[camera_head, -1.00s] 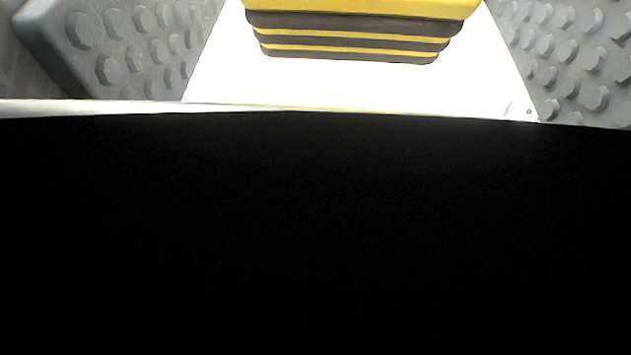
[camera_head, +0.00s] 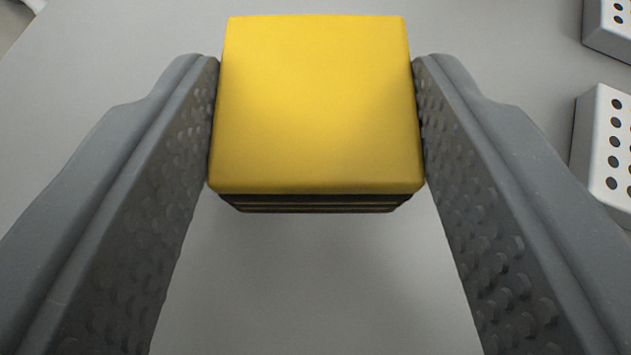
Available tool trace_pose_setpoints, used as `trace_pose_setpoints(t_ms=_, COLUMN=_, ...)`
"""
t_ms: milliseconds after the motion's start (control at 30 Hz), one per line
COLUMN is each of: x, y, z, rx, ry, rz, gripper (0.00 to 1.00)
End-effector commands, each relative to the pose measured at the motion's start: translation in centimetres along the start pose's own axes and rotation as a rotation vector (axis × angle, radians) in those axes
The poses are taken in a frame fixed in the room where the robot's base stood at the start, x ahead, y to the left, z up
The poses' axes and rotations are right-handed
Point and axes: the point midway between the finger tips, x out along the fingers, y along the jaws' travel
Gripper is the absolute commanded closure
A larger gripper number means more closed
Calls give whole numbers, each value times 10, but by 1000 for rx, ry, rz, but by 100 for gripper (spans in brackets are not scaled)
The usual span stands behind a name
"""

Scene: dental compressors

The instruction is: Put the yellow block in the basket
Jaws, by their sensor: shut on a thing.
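The yellow block (camera_head: 317,105) has a plain yellow top and dark-and-yellow striped sides. It sits between the two grey, studded fingers of my gripper (camera_head: 316,115) in the upper middle of the camera_head view. Both fingers touch the block's left and right sides, and the gripper is shut on it. The underside of the block is hidden, so I cannot tell how far it is from the surface below. No basket is visible in this view.
A pale grey surface (camera_head: 310,290) lies under and around the block. A light box with dark round holes (camera_head: 607,150) is at the right edge. A similar box (camera_head: 612,25) shows at the top right. The surface left of the gripper looks clear.

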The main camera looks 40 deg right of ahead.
Motion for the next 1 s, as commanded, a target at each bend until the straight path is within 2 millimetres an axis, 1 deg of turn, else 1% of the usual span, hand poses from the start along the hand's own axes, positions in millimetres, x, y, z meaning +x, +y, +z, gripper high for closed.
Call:
trace_pose_setpoints(t_ms=100, x=9, y=0, z=16, rx=-1, ry=1, rz=1, gripper=82)
trace_pose_setpoints(t_ms=200, x=15, y=1, z=25, rx=-1, ry=2, rz=2, gripper=82)
trace_pose_setpoints(t_ms=533, x=15, y=1, z=26, rx=0, ry=1, rz=2, gripper=82)
trace_pose_setpoints(t_ms=567, x=15, y=1, z=26, rx=1, ry=1, rz=2, gripper=49)
trace_pose_setpoints(t_ms=600, x=15, y=1, z=26, rx=1, ry=1, rz=2, gripper=38)
trace_pose_setpoints(t_ms=633, x=15, y=1, z=26, rx=1, ry=1, rz=2, gripper=33)
trace_pose_setpoints(t_ms=933, x=15, y=1, z=25, rx=1, ry=0, rz=2, gripper=33)
trace_pose_setpoints(t_ms=1000, x=11, y=0, z=24, rx=0, ry=-1, rz=1, gripper=33)
